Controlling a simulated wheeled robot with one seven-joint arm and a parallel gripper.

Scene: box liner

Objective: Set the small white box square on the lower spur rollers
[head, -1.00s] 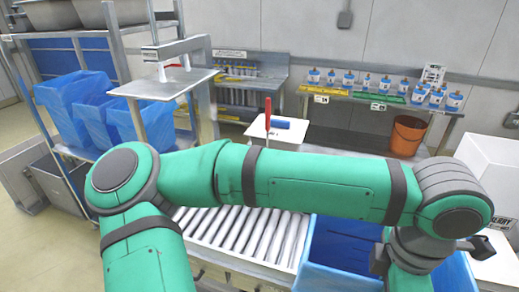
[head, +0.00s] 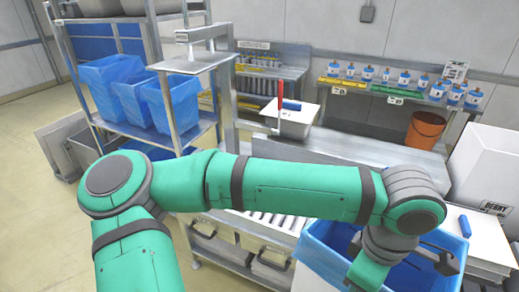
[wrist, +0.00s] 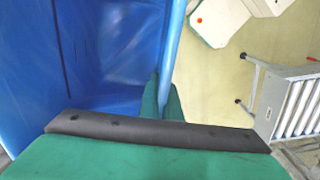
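My gripper (head: 402,262) hangs at the right of the head view, over a blue-lined box (head: 318,248). In the wrist view, two narrow green fingertips (wrist: 162,104) stand close together beside the blue liner wall (wrist: 115,50). White rollers (head: 262,217) show partly behind my arm, and rollers also show at the right of the wrist view (wrist: 297,105). A small white box-like object (head: 292,124) with a blue piece on top stands on the bench behind. I cannot tell whether it is the task's box.
A large white box (head: 492,160) stands at the right edge. A rack with blue-lined bins (head: 170,105) stands at the left. Several blue-and-white bottles (head: 385,78) line a back shelf, with an orange bucket (head: 425,131) below. Open floor (head: 45,215) lies at the left.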

